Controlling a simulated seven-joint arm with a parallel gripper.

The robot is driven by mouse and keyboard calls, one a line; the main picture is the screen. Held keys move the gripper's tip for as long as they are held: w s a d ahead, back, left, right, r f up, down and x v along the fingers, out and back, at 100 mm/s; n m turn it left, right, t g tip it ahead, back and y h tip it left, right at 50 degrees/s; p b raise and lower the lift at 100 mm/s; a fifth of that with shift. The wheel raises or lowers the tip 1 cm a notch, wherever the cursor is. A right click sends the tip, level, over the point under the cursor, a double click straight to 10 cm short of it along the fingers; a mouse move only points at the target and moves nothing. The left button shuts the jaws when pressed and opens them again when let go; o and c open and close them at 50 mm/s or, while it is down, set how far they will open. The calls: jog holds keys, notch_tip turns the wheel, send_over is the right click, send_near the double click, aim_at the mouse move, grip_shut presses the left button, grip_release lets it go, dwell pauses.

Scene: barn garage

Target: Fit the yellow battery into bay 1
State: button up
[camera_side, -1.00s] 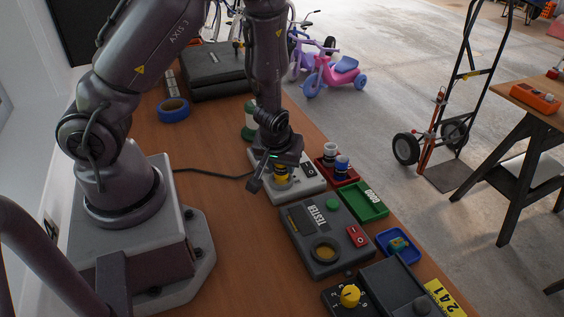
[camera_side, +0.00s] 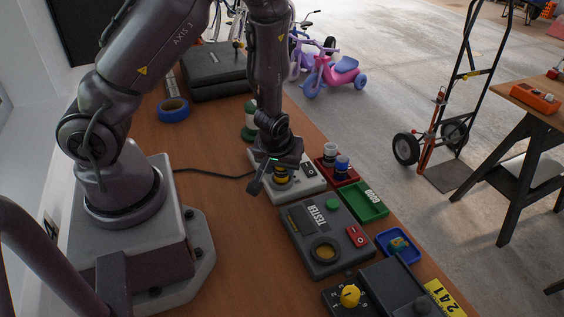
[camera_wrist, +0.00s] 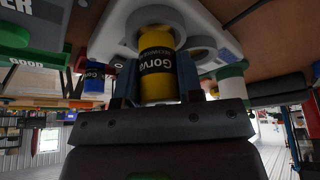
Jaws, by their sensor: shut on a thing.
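The yellow battery (camera_wrist: 157,84), with a black label band, stands between the fingers of my gripper (camera_wrist: 158,92) in the wrist view. My gripper is shut on it. The battery's far end meets a round grey collar (camera_wrist: 185,18) on the white charger (camera_wrist: 108,34); how deep it sits I cannot tell. Another round bay (camera_wrist: 203,44) lies beside it. In the side view my gripper (camera_side: 276,181) is low over the charger (camera_side: 311,184), and the battery (camera_side: 281,180) shows only partly beneath it. No bay number is readable.
A red tray (camera_side: 350,180) with a white and a blue battery stands right of the charger. A green tray (camera_side: 372,207), the tester (camera_side: 310,257) and a blue tray (camera_side: 411,258) are nearer the camera. A green-and-white cylinder (camera_side: 249,122) stands behind the charger.

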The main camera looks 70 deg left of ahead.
jog(key=shift+f, duration=0.45)
jog(key=o, duration=0.7)
jog(key=shift+r, duration=0.1)
jog(key=v, duration=1.1)
